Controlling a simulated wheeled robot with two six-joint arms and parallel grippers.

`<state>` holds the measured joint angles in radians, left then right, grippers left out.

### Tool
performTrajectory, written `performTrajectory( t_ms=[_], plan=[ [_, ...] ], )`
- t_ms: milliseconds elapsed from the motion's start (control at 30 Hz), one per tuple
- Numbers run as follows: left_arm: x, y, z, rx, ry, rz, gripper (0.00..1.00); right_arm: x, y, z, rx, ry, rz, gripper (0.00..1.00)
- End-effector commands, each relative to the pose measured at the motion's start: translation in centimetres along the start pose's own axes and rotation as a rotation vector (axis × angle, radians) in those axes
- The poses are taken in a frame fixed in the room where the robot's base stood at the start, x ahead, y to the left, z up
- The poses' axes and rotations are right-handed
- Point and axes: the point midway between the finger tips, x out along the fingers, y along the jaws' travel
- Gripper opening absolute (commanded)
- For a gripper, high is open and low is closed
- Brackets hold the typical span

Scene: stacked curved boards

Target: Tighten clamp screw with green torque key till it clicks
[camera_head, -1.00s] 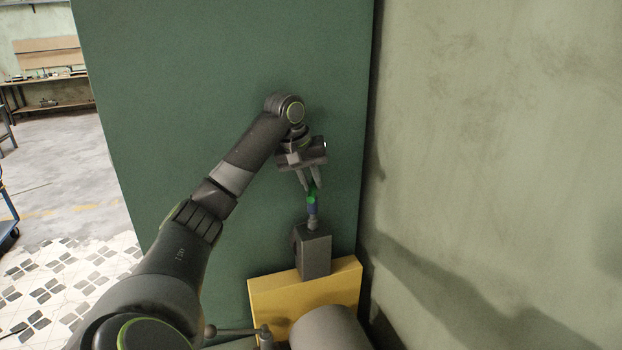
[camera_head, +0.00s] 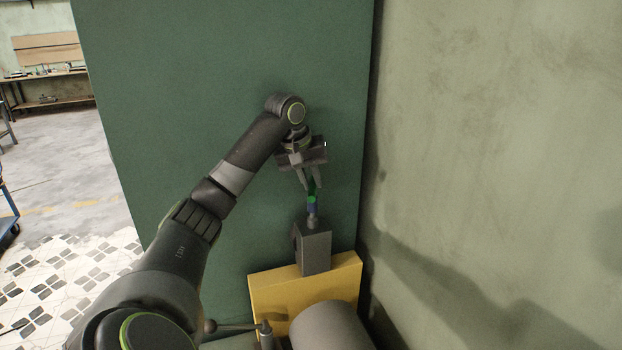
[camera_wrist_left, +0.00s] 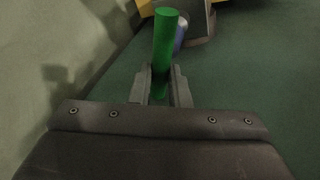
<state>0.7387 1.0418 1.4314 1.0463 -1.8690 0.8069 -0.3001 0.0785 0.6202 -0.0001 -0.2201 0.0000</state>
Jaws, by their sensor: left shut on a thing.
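My left gripper (camera_head: 311,183) is shut on the green torque key (camera_head: 313,195), above the grey clamp block. In the left wrist view the key's green bar (camera_wrist_left: 165,45) sits between the two fingers (camera_wrist_left: 161,88). The key's blue part (camera_head: 312,208) is below the green and meets a small grey collar on top of the grey clamp block (camera_head: 316,252). The clamp screw itself cannot be told apart from this collar. In the left wrist view the blue part (camera_wrist_left: 180,36) is partly hidden behind the green bar. My right gripper is out of view.
The clamp block stands against a yellow block (camera_head: 275,293). A grey cylinder (camera_head: 330,325) and a lever with a ball end (camera_head: 238,328) lie in front. A dark green panel (camera_head: 200,80) is behind, with a pale wall (camera_head: 500,120) close on the right.

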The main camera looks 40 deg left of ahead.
Motion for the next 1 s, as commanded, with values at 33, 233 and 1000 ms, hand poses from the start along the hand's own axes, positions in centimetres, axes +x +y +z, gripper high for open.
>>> performTrajectory(
  t_ms=[33, 233, 1000],
  plan=[
    [-0.11, 0.03, -0.01, -0.015, 0.005, -0.004, 0.00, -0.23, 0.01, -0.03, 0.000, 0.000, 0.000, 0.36],
    [0.00, -0.07, 0.04, -0.100, 0.028, -0.024, 0.00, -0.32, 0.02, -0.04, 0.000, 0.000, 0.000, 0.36],
    [-0.53, 0.00, -0.08, -0.127, 0.035, -0.030, 0.00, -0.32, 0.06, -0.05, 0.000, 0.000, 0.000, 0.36]
  ],
)
